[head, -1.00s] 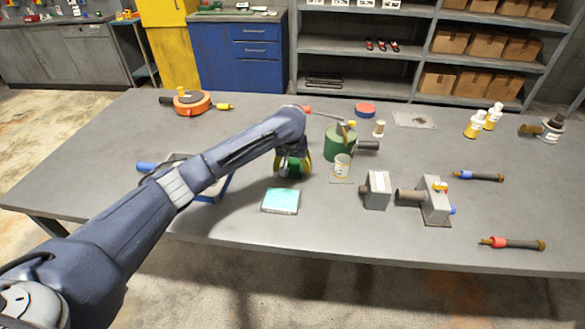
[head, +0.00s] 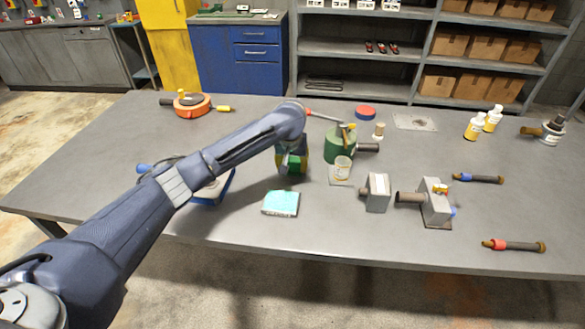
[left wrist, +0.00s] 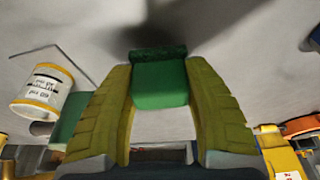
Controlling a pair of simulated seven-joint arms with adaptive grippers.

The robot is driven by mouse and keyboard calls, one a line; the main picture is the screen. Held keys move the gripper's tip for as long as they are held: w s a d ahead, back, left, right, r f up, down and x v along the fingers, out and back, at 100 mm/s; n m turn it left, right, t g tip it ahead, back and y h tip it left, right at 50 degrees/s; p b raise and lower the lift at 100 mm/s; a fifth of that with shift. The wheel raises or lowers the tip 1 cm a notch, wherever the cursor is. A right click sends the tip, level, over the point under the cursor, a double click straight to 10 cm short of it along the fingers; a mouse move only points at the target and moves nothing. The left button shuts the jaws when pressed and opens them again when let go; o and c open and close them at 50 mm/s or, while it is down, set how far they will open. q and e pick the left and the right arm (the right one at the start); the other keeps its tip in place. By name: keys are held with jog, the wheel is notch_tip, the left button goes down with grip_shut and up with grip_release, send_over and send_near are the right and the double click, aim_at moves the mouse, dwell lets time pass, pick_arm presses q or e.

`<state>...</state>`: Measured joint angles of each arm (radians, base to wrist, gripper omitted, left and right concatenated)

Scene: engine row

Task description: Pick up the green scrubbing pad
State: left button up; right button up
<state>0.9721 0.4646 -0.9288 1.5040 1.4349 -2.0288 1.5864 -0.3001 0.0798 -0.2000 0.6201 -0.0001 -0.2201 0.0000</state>
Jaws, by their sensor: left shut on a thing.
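The green scrubbing pad (left wrist: 160,84) is between the two yellow fingers of my left gripper (left wrist: 160,95) in the left wrist view. It has a darker, rough strip along its far edge. The fingers press on its two sides. I cannot tell exactly how high the pad is over the table. My right gripper does not show.
On the grey table (head: 120,165), a green canister (head: 340,145) and a labelled cup (head: 342,168) stand right of the gripper. A teal box (head: 281,203) lies in front. A blue tray (head: 214,196) is partly behind my arm. Grey metal blocks (head: 378,192) are farther right.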

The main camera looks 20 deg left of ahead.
aim_at(292, 159)
pick_arm(q)
notch_tip(292, 159, up, 18)
jog(key=shift+r, duration=0.15)
dwell(0.3)
